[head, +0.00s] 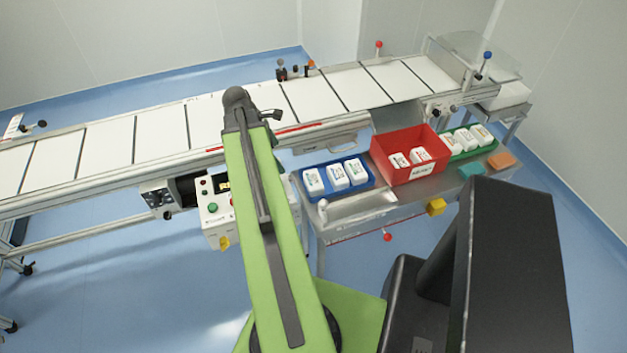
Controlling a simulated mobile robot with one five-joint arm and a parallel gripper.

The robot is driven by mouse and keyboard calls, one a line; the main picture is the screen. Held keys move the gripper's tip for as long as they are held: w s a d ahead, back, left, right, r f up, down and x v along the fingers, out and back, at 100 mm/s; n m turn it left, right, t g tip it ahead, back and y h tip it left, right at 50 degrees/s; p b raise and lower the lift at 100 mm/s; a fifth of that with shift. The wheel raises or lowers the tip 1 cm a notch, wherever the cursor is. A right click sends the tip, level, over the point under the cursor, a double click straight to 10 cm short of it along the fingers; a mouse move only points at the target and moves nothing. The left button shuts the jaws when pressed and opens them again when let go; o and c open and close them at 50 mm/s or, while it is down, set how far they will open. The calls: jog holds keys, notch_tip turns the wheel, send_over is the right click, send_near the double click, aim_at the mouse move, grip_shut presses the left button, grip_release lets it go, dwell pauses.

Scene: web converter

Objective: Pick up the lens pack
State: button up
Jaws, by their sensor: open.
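Several small white packs with printed labels, which look like lens packs, are on the steel side table. Three stand in a blue tray (366,190), including a left pack (313,180), a middle pack (338,177) and a right pack (357,172). Two more packs (399,160) lie inside a red bin (392,172). Others (480,134) stand in a green tray (487,149) at the right. I cannot tell which single pack is meant. My green arm reaches up the middle, left of the blue tray; my gripper does not show beyond the dark arm end.
A conveyor with white panels (160,130) runs behind the table (345,217). A control box (214,212) stands left of the blue tray. Blue floor (130,290) is open at front left.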

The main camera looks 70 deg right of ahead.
send_near(312, 179)
jog(key=f+b, duration=0.1)
jog(key=b, duration=0.2)
jog(key=f+b, duration=0.1)
jog(key=b, duration=0.3)
jog(key=s+f+b, duration=0.1)
jog(key=b, duration=0.3)
jog(key=shift+d+f+n, duration=0.2)
jog(key=shift+d+n, duration=0.2)
jog(key=shift+s+d+f, duration=0.1)
jog(key=shift+s+f, duration=0.05)
jog(key=shift+s, duration=0.05)
jog(key=b+x, duration=0.5)
jog(key=shift+w+f+b, duration=0.1)
jog(key=shift+f+b, duration=0.15)
jog(key=shift+b, duration=0.05)
jog(key=shift+r, duration=0.2)
jog(key=c, duration=1.2)
jog(key=shift+c, duration=0.2)
